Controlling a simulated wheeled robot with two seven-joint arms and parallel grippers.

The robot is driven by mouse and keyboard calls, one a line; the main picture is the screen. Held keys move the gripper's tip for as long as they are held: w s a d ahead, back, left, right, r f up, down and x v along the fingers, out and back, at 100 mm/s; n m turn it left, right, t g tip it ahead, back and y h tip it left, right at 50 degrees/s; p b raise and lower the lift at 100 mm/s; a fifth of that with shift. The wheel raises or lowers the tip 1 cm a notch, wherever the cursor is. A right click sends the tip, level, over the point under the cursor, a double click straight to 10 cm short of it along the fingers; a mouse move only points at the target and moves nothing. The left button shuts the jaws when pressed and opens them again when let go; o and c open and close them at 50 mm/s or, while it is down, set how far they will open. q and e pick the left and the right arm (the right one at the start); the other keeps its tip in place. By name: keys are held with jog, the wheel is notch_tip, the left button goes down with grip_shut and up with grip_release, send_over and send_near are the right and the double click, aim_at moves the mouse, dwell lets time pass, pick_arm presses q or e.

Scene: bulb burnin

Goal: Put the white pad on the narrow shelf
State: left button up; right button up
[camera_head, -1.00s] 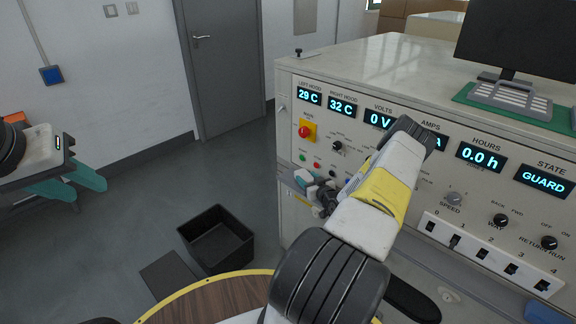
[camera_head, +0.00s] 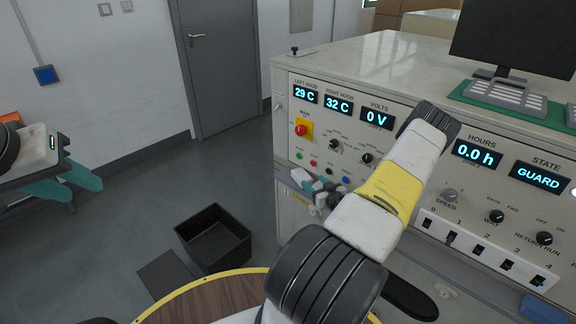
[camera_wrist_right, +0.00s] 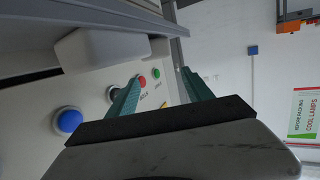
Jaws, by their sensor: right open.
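A white block that looks like the white pad (camera_head: 301,175) sits at the narrow grey shelf (camera_head: 286,182), below the buttons at the console's left end. In the right wrist view the pale rounded block (camera_wrist_right: 102,50) lies beside a grey rail, left of my fingers and not between them. My right gripper (camera_head: 313,187) is close beside it, partly hidden by my forearm. Its teal fingers (camera_wrist_right: 160,78) are apart and empty in the right wrist view. My left gripper (camera_head: 72,183) is far off at the left, teal fingers apart, nothing seen between them.
The console (camera_head: 390,190) with knobs, switches and displays fills the right. A black open bin (camera_head: 214,240) stands on the floor. A round wooden top with a yellow rim (camera_head: 215,300) is in front. A green mat with a grey rack (camera_head: 505,95) lies on the console.

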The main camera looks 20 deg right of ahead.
jog(key=a+r+n+g+h, duration=0.1)
jog(key=a+r+g, duration=0.35)
jog(key=r, duration=0.95)
jog(key=a+r+n+g, duration=0.1)
jog(key=a+r+g, duration=0.1)
jog(key=a+r, duration=0.8)
jog(key=s+a+r+g+y, duration=0.1)
jog(key=s+a+r, duration=0.4)
jog(key=s, duration=0.3)
jog(key=s+a+r+m+g+y, duration=0.1)
jog(key=s+a+r, duration=0.4)
jog(key=s, duration=0.4)
jog(key=s+a+r+g+y, duration=0.1)
jog(key=s+a+r, duration=0.5)
jog(key=s, duration=0.2)
jog(key=shift+s, duration=0.35)
